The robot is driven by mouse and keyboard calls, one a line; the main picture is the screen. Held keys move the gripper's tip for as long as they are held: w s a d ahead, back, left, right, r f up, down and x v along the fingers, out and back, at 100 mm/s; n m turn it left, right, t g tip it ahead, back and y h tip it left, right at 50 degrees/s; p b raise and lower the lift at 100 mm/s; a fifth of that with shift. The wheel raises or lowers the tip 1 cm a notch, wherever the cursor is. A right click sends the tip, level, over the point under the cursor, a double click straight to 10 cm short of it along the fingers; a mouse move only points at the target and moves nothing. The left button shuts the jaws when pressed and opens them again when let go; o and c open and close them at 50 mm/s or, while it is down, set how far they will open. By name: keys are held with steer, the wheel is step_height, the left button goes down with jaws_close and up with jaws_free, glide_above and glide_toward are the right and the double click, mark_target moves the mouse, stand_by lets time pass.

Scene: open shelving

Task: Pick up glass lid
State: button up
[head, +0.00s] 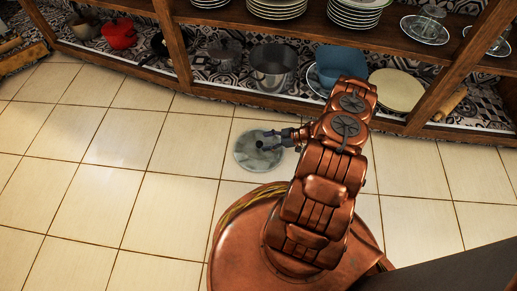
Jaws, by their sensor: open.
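A round, greyish see-through disc that looks like a glass lid (250,161) appears low over or on the tiled floor, left of my arm. My gripper (262,140) reaches in from the right, and its dark open fingers overlap the middle of the disc. I cannot tell whether the fingers touch it, and they hide its centre and any knob. Two other clear glass lid-like pieces sit on the upper right shelf, one near the middle (424,30) and one further right (484,38).
Wooden shelving (179,55) runs along the back. Its bottom shelf holds a metal pot (272,68), a blue pot (339,62), a pale round plate (397,90) and a red pot (119,34). Stacked plates (355,14) stand above. The tiled floor (100,190) at left is clear.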

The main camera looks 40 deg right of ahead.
mark_target(260, 143)
steer(key=b+x, duration=0.1)
steer(key=x, duration=0.2)
steer(key=shift+f+b, duration=0.35)
steer(key=shift+f, duration=0.1)
steer(key=shift+w+a, duration=0.25)
steer(key=shift+a, duration=0.15)
steer(key=shift+c, duration=0.2)
jaws_close()
